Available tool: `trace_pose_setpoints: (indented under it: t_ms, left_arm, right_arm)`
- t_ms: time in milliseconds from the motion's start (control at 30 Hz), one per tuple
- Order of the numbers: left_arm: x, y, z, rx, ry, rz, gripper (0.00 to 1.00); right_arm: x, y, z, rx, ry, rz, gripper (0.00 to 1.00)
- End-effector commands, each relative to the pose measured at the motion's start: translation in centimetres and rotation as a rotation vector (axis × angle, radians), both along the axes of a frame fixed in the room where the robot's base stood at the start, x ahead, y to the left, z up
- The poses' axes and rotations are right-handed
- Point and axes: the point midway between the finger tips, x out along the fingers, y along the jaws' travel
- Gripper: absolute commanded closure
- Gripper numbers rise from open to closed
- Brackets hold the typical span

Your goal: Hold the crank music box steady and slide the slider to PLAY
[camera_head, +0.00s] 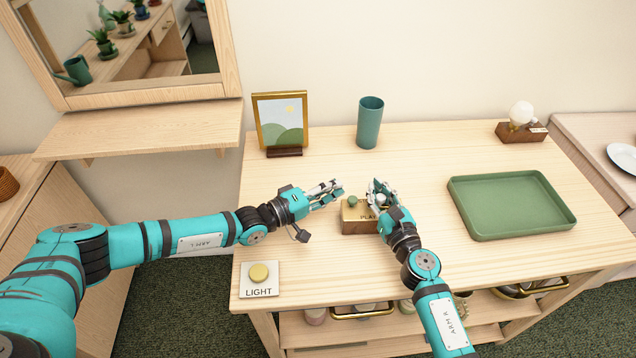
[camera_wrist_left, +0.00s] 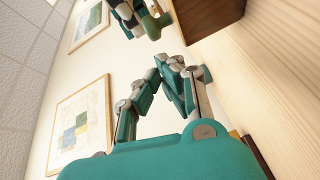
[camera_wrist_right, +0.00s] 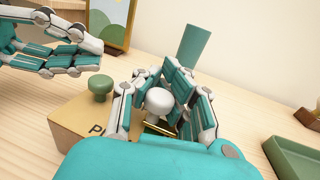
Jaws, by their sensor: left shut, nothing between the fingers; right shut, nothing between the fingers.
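The crank music box (camera_head: 357,225) is a small wooden block with a brass-coloured top on the table, its label partly hidden. A green knob (camera_wrist_right: 100,86) and a white knob (camera_wrist_right: 158,101) stand on top; I cannot tell which is the slider. My right gripper (camera_head: 375,185) is shut over the box's right side. In the right wrist view its fingers (camera_wrist_right: 160,72) are around and behind the white knob; contact is unclear. My left gripper (camera_head: 338,187) is shut and empty, just left of the box and apart from it. The box's brown side shows in the left wrist view (camera_wrist_left: 205,12).
A green tray (camera_head: 490,233) lies to the right. A framed picture (camera_head: 281,122) and teal cup (camera_head: 370,124) stand behind. A LIGHT button (camera_head: 259,274) is at the front left. A lamp on a wooden block (camera_head: 521,130) stands at the back right. Table around the box is clear.

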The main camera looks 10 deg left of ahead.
Motion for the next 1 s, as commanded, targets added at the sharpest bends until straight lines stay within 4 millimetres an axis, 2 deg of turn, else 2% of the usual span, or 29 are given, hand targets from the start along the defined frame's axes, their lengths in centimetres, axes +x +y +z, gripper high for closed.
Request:
trace_pose_setpoints:
  t_ms: [467, 700, 1000]
  left_arm:
    - [-0.5, -0.7, -0.2, 0.001, 0.000, 0.000, 1.00]
    - [-3.0, -1.3, -0.2, -0.001, 0.002, -0.001, 1.00]
    - [-3.2, -1.4, -0.2, 0.001, -0.001, -0.001, 1.00]
  right_arm:
    - [0.0, 0.0, 0.0, -0.001, 0.000, 0.000, 1.00]
    - [0.0, 0.0, 0.0, -0.001, 0.000, 0.000, 1.00]
    - [0.0, 0.0, 0.0, -0.001, 0.000, 0.001, 1.00]
